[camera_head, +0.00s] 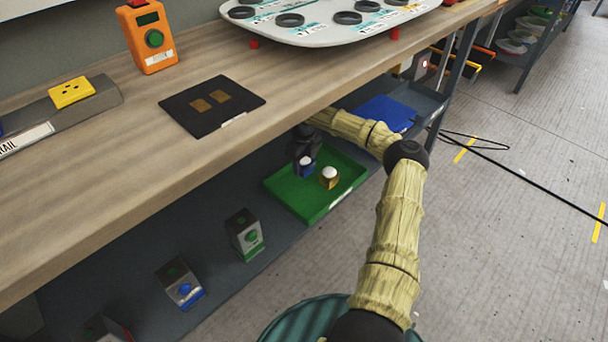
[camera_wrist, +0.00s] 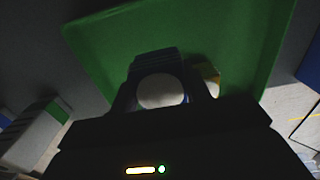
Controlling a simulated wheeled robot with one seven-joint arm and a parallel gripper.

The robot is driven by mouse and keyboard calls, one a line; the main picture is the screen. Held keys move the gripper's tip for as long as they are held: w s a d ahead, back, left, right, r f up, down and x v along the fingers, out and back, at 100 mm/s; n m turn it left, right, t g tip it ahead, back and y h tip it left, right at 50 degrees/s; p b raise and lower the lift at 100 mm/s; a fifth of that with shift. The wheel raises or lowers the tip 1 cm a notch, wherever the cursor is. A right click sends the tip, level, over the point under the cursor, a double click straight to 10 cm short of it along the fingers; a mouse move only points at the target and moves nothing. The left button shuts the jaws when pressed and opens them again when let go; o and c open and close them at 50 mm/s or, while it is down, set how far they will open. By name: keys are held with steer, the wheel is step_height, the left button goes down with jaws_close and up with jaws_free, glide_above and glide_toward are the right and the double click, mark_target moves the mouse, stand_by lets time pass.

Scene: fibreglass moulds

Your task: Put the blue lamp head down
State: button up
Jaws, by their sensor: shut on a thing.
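The blue lamp head (camera_head: 306,169), with a pale round top, is between the fingers of my gripper (camera_head: 304,157) on the lower shelf. In the wrist view its pale top (camera_wrist: 160,91) sits between my two fingers (camera_wrist: 162,95), which are shut on it. It is over the left part of the green tray (camera_head: 341,197); I cannot tell whether it touches the tray floor. A yellow lamp head (camera_head: 328,178) with a white top stands in the tray just to its right. It also shows partly in the wrist view (camera_wrist: 209,77), beside the right finger.
A blue tray (camera_head: 388,113) lies further along the shelf. A green-marked box (camera_head: 245,234) and a blue-marked box (camera_head: 180,283) stand nearer on the shelf. The green tray's front right part is clear.

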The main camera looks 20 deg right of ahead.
mark_target(304, 182)
step_height(304, 182, down, 5)
steer(key=shift+r+b, duration=0.1)
steer(key=shift+b, duration=1)
steer(key=shift+a+f+b, duration=0.1)
steer(key=shift+f+b, duration=0.3)
steer(key=shift+f, duration=0.1)
steer(key=o, duration=1.1)
steer(key=shift+r+p, duration=0.65)
steer(key=shift+r, duration=0.05)
step_height(304, 182, up, 12)
steer(key=p, duration=0.6)
steer(key=shift+f, duration=0.25)
